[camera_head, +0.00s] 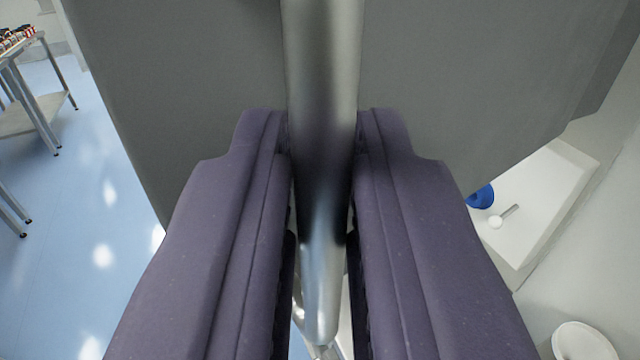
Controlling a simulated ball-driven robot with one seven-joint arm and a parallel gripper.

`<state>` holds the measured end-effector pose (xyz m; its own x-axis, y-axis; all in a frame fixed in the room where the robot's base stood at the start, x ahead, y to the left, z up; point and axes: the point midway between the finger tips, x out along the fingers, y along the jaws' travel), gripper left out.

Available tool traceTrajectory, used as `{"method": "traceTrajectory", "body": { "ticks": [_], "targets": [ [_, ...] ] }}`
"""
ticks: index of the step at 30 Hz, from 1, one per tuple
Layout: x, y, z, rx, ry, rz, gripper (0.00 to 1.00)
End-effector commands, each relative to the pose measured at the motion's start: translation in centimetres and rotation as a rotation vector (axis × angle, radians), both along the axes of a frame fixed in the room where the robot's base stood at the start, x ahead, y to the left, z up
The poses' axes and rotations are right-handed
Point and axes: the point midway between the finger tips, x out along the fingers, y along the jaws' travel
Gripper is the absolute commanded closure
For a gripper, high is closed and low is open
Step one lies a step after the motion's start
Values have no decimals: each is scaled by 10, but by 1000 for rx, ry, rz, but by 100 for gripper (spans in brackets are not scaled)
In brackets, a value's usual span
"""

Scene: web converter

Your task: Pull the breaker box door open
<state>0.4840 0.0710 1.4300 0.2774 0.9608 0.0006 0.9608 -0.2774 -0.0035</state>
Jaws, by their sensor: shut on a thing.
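The breaker box door (180,90) is a flat grey panel that fills the upper middle of the view. A vertical round metal handle (323,50) runs down the middle in front of it. My gripper (322,135) has one purple-grey finger on each side of the handle and is shut on it. The fingers hide the lower part of the panel. A darker grey face (617,70) shows at the panel's right edge. I cannot tell how far the door stands open.
A metal table (35,115) with colourful items on top stands at the far left on the blue floor (95,190). At the right, a white surface (545,190) holds a blue object (480,196) and a small white-headed tool (503,216). A white round object (582,342) is at the lower right.

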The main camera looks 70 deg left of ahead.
Motion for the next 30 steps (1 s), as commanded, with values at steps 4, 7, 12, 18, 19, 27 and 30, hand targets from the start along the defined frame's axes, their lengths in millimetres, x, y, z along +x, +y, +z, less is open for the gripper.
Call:
{"method": "traceTrajectory", "body": {
  "ticks": [4, 7, 12, 18, 19, 27, 30],
  "targets": [
    [4, -3, 2, 3, -3, -1, 100],
    [5, -4, 2, 3, -3, -1, 100],
    [5, -4, 2, 4, -4, -1, 100],
    [5, -4, 3, 4, -5, -1, 72],
    [5, -4, 3, 3, -5, -1, 70],
    [4, -5, 1, 2, -3, -1, 70],
    [2, -15, 1, 1, -2, -3, 70]
  ]
}}
